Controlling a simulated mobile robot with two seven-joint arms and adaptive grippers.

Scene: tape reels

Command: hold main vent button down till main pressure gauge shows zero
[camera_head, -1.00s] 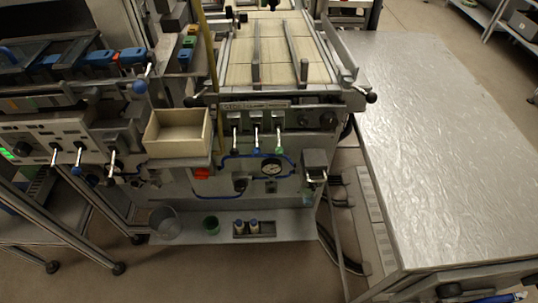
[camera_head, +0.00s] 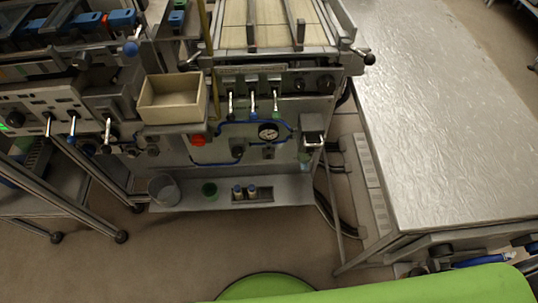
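No label shows which control is the main vent button. A small red-orange part (camera_head: 198,139) sits on the panel left of the gauge, below the cream tray. Three toggle levers (camera_head: 253,103) with silver, blue and green parts stand above the gauge. Neither of my grippers is in view, and nothing touches the panel.
A cream tray (camera_head: 172,113) juts out at the machine's left. A large wrapped table (camera_head: 440,120) bounds the right.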

